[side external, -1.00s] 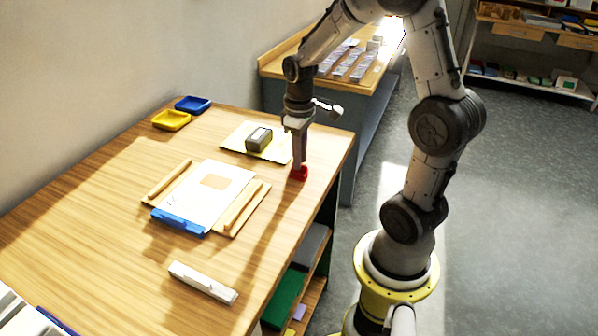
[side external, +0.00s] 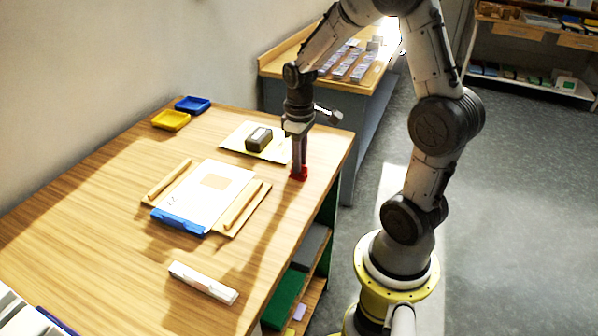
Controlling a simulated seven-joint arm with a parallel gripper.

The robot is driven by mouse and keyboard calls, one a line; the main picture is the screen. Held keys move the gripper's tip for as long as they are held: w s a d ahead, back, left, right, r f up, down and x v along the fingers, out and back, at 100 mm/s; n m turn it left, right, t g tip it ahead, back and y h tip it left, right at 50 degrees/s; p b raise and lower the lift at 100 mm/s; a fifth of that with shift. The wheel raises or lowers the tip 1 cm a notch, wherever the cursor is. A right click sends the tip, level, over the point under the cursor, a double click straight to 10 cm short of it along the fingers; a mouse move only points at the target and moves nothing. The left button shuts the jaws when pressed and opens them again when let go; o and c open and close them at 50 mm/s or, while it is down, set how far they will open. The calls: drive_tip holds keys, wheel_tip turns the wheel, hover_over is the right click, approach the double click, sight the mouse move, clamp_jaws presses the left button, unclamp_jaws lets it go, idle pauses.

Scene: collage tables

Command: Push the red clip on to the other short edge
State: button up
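The red clip (side external: 299,175) lies on the wooden table near its right edge. My gripper (side external: 299,169) points straight down, with its fingertips at the clip. The fingers hide part of the clip, and I cannot tell whether they are shut on it. A white sheet stack (side external: 207,190) lies on a brown board between two wooden bars (side external: 168,179) (side external: 243,205). A blue clip (side external: 179,221) sits along the stack's near short edge. The far short edge shows no clip.
A dark grey-green block (side external: 259,139) sits on a pale sheet behind the stack. A yellow tray (side external: 171,120) and a blue tray (side external: 193,104) stand at the back left. A white bar (side external: 203,282) lies in front.

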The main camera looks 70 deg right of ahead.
clamp_jaws()
drive_tip(key=shift+r, duration=3)
